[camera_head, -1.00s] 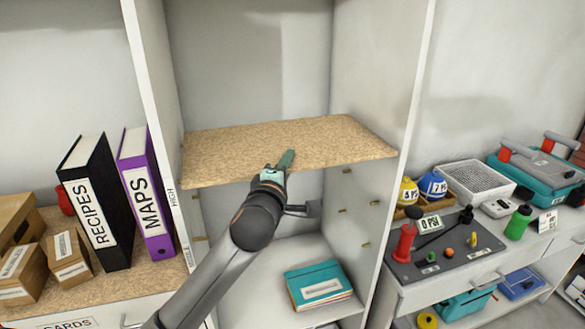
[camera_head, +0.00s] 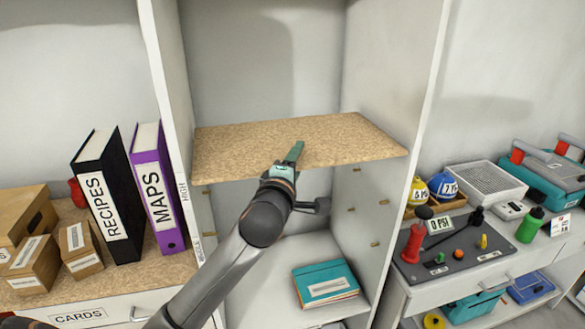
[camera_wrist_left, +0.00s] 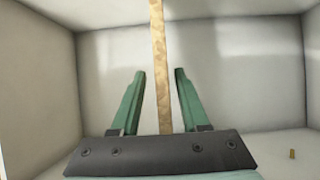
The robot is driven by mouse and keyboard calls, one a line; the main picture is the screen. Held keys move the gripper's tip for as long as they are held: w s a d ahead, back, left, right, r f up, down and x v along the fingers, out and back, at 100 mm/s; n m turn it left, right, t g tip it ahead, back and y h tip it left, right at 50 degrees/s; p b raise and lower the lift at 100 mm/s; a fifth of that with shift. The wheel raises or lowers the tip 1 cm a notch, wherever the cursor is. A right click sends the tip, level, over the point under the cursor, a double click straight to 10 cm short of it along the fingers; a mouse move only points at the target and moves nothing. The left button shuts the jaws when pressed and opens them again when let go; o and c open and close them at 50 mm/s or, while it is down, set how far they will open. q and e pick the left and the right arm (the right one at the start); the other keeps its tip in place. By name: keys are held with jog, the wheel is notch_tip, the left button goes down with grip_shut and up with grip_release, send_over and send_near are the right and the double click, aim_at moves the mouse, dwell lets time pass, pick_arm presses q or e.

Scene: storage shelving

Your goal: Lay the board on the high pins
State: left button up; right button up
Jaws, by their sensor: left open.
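The speckled tan board (camera_head: 240,150) lies roughly level across the tall open cabinet, near the height of the HIGH label (camera_head: 184,191). My left gripper (camera_head: 292,156) is at the board's front edge. In the left wrist view, the board (camera_wrist_left: 160,60) shows edge-on between the open green fingers (camera_wrist_left: 158,95), with a gap on each side. Whether the board rests on the high pins is hidden. Brass pins (camera_head: 383,201) show on the right inner wall below the board. My right gripper is not in view.
Teal folders (camera_head: 325,282) lie on the cabinet floor below. Black RECIPES (camera_head: 102,200) and purple MAPS (camera_head: 152,190) binders stand just outside the left wall. A control panel (camera_head: 460,243) is on the counter at right. The space above the board is empty.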

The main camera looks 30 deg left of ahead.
pick_arm(q)
jog(key=s+d+t+y+p, duration=0.1)
jog(key=s+d+t+y, duration=0.15)
jog(key=s, duration=0.95)
jog(key=s+d+f+m+g+h, duration=0.1)
jog(key=s+d+f+m+h, duration=0.1)
jog(key=d+f+m+h, duration=0.65)
jog(key=s+d+f+m+g+h, duration=0.1)
jog(key=d+f+m+h, duration=0.4)
jog(key=f+m, duration=0.6)
jog(key=s+f+m+g+y, duration=0.1)
jog(key=s+f+g, duration=0.3)
jog(key=f, duration=0.6)
jog(key=s+d+f+m+g+y, duration=0.1)
jog(key=s+f+m+g+y, duration=0.1)
jog(key=s+f, duration=0.6)
notch_tip(320, 180, down, 3)
jog(key=shift+s+d+r+m+g, duration=0.2)
jog(key=shift+m+g, duration=0.35)
jog(key=shift+g, duration=0.6)
